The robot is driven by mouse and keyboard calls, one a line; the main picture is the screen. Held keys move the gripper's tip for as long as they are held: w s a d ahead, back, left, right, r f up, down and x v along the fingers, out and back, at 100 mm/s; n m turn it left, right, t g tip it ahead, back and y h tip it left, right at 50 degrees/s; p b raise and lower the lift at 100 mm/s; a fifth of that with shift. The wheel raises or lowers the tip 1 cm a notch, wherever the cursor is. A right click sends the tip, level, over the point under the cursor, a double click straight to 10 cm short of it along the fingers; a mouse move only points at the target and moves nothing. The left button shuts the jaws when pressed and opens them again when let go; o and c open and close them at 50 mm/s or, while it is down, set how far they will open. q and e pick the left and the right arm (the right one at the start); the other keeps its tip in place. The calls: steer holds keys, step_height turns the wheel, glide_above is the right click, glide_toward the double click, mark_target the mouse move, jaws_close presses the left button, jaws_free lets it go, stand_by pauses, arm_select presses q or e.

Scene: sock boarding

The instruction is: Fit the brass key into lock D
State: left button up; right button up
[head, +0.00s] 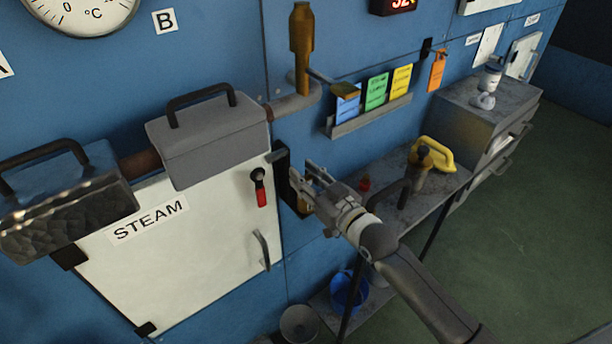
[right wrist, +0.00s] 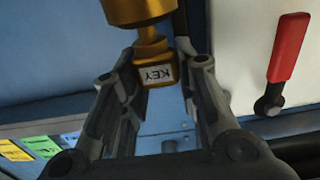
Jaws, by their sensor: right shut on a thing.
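The brass key (right wrist: 158,73), a small brass block with a white KEY label, sits between the fingers of my right gripper (right wrist: 165,80) in the right wrist view. That gripper is shut on it. A larger brass cylinder (right wrist: 138,9) adjoins the key's far end; I cannot tell whether it is part of the key or a lock. In the head view my right gripper (head: 308,183) is at a dark upright bar beside the white STEAM door (head: 185,255), with a little brass below its fingers. No label D shows, so I cannot identify lock D. My left gripper is out of view.
A red-handled lever (head: 261,188) is on the STEAM door, close to the gripper. A grey handled box (head: 210,138) hangs above it. Green floor (head: 535,205) is clear at right.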

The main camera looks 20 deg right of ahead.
steer(key=shift+f+b, duration=0.45)
steer(key=shift+f, duration=0.35)
steer(key=o, duration=1.1)
steer(key=shift+o, duration=0.2)
steer(key=shift+s, duration=0.1)
steer(key=v, duration=1.2)
